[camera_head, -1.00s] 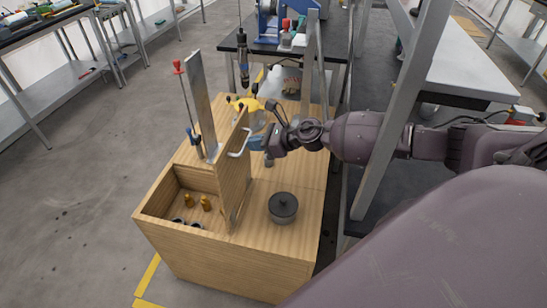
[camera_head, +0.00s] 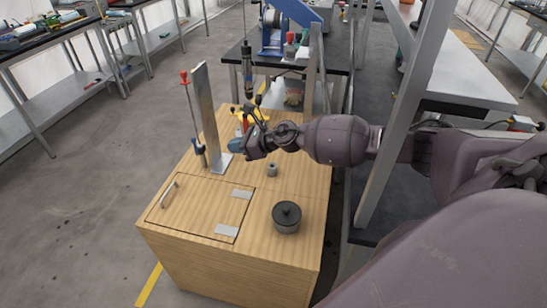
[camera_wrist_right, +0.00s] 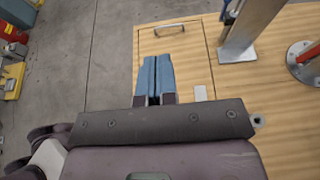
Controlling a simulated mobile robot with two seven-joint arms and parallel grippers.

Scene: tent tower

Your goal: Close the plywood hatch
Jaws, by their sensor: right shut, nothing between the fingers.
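The plywood hatch (camera_head: 200,208) lies flat in the top of the wooden box, level with the surface around it. Its metal handle (camera_head: 169,194) is at the left edge, and two grey hinges (camera_head: 227,230) are on the right side. The hatch (camera_wrist_right: 182,46) and its handle (camera_wrist_right: 170,30) also show in the right wrist view. My right gripper (camera_head: 236,145) is above the box top, behind the hatch and close to the metal post in the head view. Its blue fingers (camera_wrist_right: 154,78) are shut with nothing between them. My left gripper is not in view.
A metal post (camera_head: 208,115) on a foot plate stands behind the hatch, beside a red-topped rod clamp (camera_head: 192,120). A dark lidded pot (camera_head: 286,216) and a small grey cylinder (camera_head: 272,170) stand to its right. A steel frame upright (camera_head: 398,120) crosses near my right arm.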

